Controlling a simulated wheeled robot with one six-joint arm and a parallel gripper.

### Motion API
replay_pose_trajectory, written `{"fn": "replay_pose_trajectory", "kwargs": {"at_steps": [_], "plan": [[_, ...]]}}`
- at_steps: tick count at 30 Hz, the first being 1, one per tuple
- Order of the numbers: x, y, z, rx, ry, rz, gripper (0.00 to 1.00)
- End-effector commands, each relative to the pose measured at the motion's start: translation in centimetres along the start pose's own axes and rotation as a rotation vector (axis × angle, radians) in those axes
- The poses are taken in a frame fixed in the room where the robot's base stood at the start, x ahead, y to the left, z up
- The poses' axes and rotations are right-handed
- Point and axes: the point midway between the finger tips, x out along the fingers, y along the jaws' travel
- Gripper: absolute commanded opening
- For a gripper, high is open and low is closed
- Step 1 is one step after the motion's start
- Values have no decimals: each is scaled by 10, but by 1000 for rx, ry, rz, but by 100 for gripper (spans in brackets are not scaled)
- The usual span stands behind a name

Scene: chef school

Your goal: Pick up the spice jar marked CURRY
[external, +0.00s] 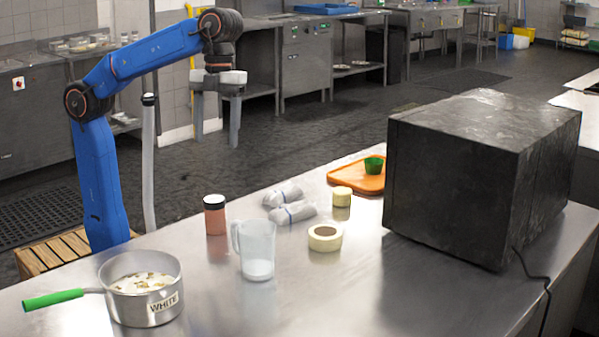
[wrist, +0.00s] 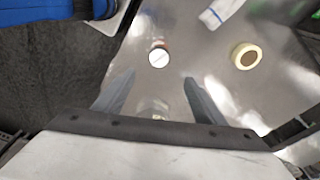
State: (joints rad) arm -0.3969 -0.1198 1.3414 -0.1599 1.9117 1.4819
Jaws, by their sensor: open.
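A spice jar (external: 215,222) with orange-red contents and a dark lid stands upright on the steel counter, left of the middle. No CURRY marking is readable on it. In the wrist view the jar's pale round top (wrist: 158,57) shows just beyond the fingertips, with a sliver of orange at its edge. My gripper (external: 216,141) is open and empty, pointing down, well above the counter. Its two fingers also show in the wrist view (wrist: 158,78), apart from each other, with the jar in line with the gap between them.
A clear jug (external: 257,250) stands close in front of the jar. White wrapped bundles (external: 293,212) lie to its right, near a tape roll (external: 325,238). A pot marked WHITE (external: 146,300) stands at the front left. A big dark box (external: 450,180) fills the right side.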

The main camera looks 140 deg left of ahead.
Motion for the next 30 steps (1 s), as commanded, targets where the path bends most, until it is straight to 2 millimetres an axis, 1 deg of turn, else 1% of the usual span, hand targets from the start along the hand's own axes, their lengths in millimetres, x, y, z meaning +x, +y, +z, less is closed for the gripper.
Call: {"fn": "replay_pose_trajectory", "kwargs": {"at_steps": [9, 14, 17, 30], "plan": [[36, 2, 5, -2, 0, 0, 64], [46, 2, 6, -2, -1, -1, 64], [58, 2, 6, -2, -1, 1, 64], [135, 2, 6, -2, -1, 2, 64]]}}
